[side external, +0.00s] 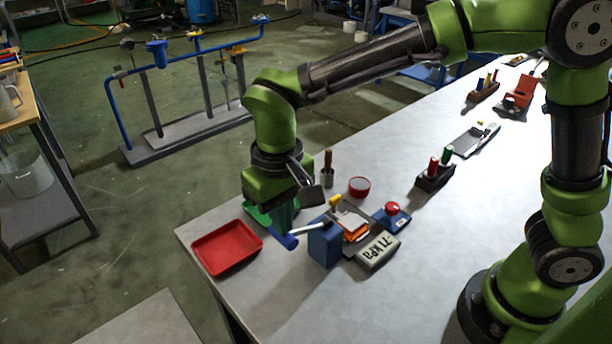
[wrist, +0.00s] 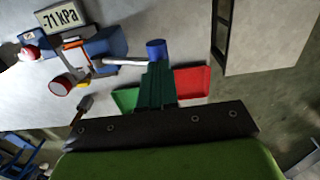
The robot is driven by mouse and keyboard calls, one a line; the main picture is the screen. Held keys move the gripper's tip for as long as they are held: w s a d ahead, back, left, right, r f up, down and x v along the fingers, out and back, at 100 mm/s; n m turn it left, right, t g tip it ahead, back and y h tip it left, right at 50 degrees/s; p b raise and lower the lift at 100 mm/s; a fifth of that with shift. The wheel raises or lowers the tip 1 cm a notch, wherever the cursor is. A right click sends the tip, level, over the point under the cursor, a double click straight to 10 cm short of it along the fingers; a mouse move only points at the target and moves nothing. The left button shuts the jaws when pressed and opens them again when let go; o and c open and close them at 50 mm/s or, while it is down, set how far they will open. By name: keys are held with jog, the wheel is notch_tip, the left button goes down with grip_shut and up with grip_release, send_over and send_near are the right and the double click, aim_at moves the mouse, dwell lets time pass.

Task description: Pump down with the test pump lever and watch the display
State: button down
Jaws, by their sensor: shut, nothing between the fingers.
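The test pump is a blue box (side external: 325,245) near the table's front edge. Its lever has a white rod and a blue grip (side external: 288,242) that points left; the grip also shows in the wrist view (wrist: 156,49). The display (side external: 378,250) beside the pump reads -71 kPa; it shows in the wrist view (wrist: 60,18) too. My gripper (side external: 286,228) points down at the lever's grip end, with its fingers together and empty. In the wrist view the fingertips (wrist: 156,66) are right at the blue grip; I cannot tell whether they touch it.
A red tray (side external: 227,248) lies at the table corner, with a green tray (side external: 256,214) partly behind my gripper. A red button on a blue base (side external: 392,216) and a red round dish (side external: 359,187) stand near the pump. A black rack (side external: 434,178) stands farther right.

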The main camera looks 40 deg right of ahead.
jog(key=shift+r, duration=2.8)
dwell(4.2)
jog(key=shift+w, duration=0.15)
jog(key=s+d+r+m+t+y, duration=0.1)
jog(key=s+d, duration=0.4)
jog(key=d, duration=0.5)
jog(key=s+d+r+m+t+y, duration=0.1)
jog(key=s+d+r+m+t, duration=0.1)
jog(key=d+t, duration=0.4)
jog(key=s+d+m, duration=0.1)
jog(key=s+d, duration=0.1)
jog(key=d, duration=0.2)
jog(key=shift+s+d, duration=0.35)
jog(key=shift+d, duration=0.05)
